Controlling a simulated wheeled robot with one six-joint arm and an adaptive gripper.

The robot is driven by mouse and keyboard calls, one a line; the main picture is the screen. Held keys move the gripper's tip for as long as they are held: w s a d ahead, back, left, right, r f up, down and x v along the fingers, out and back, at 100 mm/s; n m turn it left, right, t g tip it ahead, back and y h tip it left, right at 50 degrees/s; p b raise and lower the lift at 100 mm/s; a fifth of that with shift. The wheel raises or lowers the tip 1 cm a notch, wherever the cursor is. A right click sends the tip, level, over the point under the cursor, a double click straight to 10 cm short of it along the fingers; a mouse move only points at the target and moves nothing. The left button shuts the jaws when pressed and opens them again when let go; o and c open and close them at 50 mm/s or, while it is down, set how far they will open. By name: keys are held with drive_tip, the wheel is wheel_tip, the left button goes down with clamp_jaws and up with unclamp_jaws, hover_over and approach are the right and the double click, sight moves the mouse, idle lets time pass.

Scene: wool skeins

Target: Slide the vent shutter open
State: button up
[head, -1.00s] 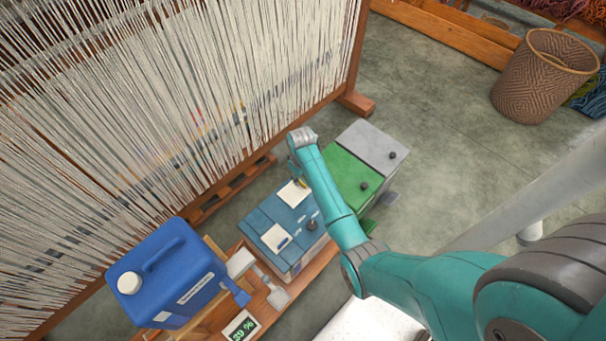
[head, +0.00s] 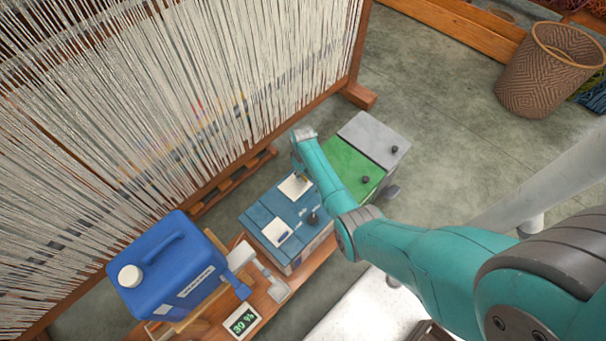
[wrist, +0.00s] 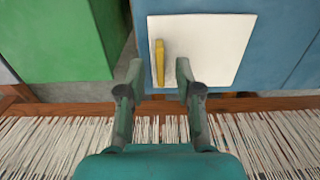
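A white square plate (wrist: 205,45) lies on the blue cabinet (wrist: 285,50) in the wrist view, with an upright yellow tab (wrist: 159,62) near its left side. I take this plate and tab to be the vent shutter. My gripper (wrist: 159,76) is open, with the tab between its fingertips and a gap on each side. In the head view the same plate (head: 292,188) is partly covered by my gripper (head: 301,180).
A green-topped box (head: 352,166) and a grey-topped box (head: 372,136) stand beside the blue cabinet. A blue jug (head: 170,270) and a display reading 39 % (head: 241,322) are at lower left. The loom's warp threads (head: 150,110) rise close behind.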

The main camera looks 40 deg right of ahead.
drive_tip(key=shift+f, duration=0.5)
clamp_jaws()
drive_tip(key=d, duration=0.7)
drive_tip(key=shift+d, duration=0.4)
unclamp_jaws()
drive_tip(key=shift+d, duration=0.1)
